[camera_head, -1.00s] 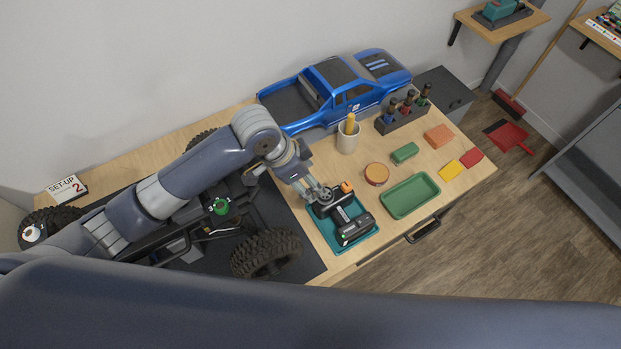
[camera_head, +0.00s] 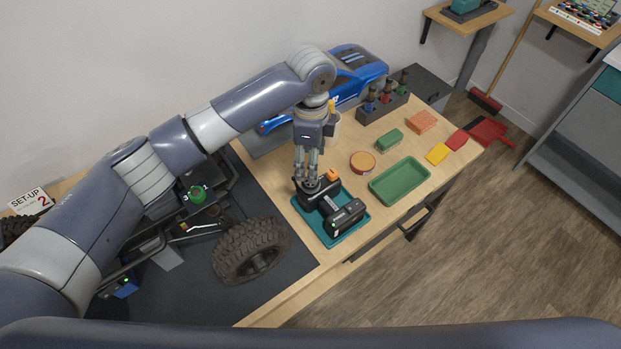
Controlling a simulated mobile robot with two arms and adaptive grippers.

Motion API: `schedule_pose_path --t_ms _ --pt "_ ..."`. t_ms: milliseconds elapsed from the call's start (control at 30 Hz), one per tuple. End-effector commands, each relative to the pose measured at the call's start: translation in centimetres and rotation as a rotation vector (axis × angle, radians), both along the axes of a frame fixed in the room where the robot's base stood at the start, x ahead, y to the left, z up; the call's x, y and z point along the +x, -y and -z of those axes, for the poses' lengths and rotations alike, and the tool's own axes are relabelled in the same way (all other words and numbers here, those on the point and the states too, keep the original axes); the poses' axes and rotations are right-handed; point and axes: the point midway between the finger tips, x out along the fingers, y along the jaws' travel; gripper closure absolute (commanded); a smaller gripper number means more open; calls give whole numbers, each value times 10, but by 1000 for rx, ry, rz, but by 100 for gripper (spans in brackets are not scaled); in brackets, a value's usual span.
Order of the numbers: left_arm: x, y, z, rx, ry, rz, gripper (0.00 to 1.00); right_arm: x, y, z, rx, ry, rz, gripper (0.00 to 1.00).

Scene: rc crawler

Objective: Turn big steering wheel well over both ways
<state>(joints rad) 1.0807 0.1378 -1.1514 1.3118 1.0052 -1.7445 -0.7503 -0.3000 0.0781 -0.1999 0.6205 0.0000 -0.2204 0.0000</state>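A black controller (camera_head: 328,203) lies in a teal tray (camera_head: 329,240) at the front of the wooden table. Its dark steering wheel (camera_head: 309,189) is at the upper left of the controller, partly hidden by my fingers. An orange part (camera_head: 332,175) and a green light show on the controller. My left gripper (camera_head: 307,179) points down onto the wheel, with its fingertips at or just over it. I cannot tell whether the fingers press on it. My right gripper is not in view.
A big crawler chassis with a knobbly tyre (camera_head: 252,250) stands on a dark mat left of the tray. A green tray (camera_head: 400,181), a round orange tin (camera_head: 362,162) and a blue truck body (camera_head: 361,69) are to the right and behind.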

Motion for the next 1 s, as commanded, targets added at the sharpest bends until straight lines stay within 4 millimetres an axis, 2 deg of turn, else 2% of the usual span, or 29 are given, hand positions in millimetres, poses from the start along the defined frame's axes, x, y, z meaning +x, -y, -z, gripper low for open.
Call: schedule_pose_path --t_ms 200,400,533,800,867,1000 --pt "-1 0 42 1 -4 -3 42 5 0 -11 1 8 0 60" --pt "-1 0 69 -1 -2 -1 42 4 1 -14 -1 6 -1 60" --pt "0 0 76 -1 0 -2 42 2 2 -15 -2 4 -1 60" --pt "0 0 78 -1 1 -1 42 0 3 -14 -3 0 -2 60" --pt "0 0 78 -1 1 -1 53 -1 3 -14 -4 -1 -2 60" --pt "0 0 78 -1 1 -2 85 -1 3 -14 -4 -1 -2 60"
